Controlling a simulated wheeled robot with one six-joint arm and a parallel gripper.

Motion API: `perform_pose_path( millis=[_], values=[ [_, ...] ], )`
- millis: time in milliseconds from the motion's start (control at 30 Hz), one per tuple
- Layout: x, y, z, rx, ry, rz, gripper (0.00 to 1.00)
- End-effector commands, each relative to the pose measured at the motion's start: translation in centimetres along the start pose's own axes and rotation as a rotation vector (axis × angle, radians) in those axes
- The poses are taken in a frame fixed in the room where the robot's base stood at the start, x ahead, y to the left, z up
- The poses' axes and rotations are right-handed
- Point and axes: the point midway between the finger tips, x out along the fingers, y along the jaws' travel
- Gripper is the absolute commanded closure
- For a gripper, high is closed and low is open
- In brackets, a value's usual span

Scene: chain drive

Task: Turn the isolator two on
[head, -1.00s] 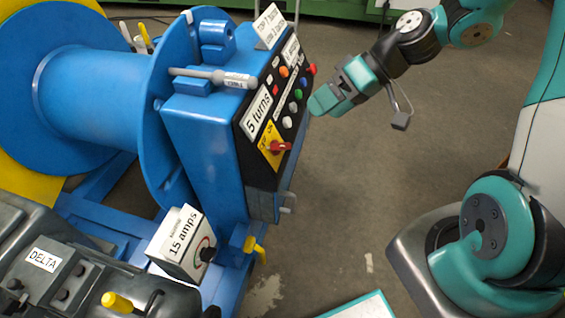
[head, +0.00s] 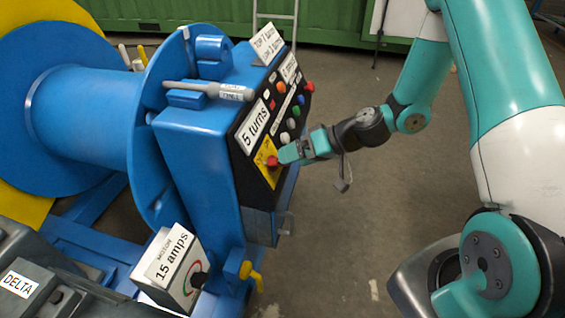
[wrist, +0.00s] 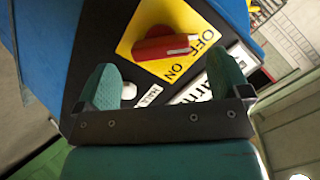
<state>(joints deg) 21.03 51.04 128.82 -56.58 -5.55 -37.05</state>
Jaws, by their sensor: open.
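A red rotary switch (head: 272,162) sits on a yellow plate (head: 263,150) low on the front of the blue control box. The wrist view shows its red handle (wrist: 165,48), with a white pointer line, on the yellow plate (wrist: 150,18) lettered OFF and ON. The pointer end lies close to the word OFF. My gripper (head: 285,156) is close to the switch. In the wrist view my gripper (wrist: 163,80) is open, and the handle shows beyond and between its fingers. I cannot tell whether they touch. No number for this switch is readable.
The blue control box (head: 195,165) carries several coloured buttons (head: 288,122) above the switch and a "5 turns" label (head: 254,127). Below stand a "15 amps" meter box (head: 170,270) and a yellow lever (head: 250,272). Open floor (head: 350,230) lies right of the box.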

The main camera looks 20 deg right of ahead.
Motion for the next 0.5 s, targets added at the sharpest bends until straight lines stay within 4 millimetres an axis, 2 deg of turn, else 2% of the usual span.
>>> perform_pose_path(
  millis=[33, 200, 500],
  values=[
    [1.1, 0.0, 0.1, -0.003, -0.003, -0.002, 0.05],
    [3.4, 0.0, 0.0, -0.002, -0.001, -0.001, 0.05],
    [4.4, 0.0, 0.0, 0.0, 0.001, 0.001, 0.05]
  ],
)
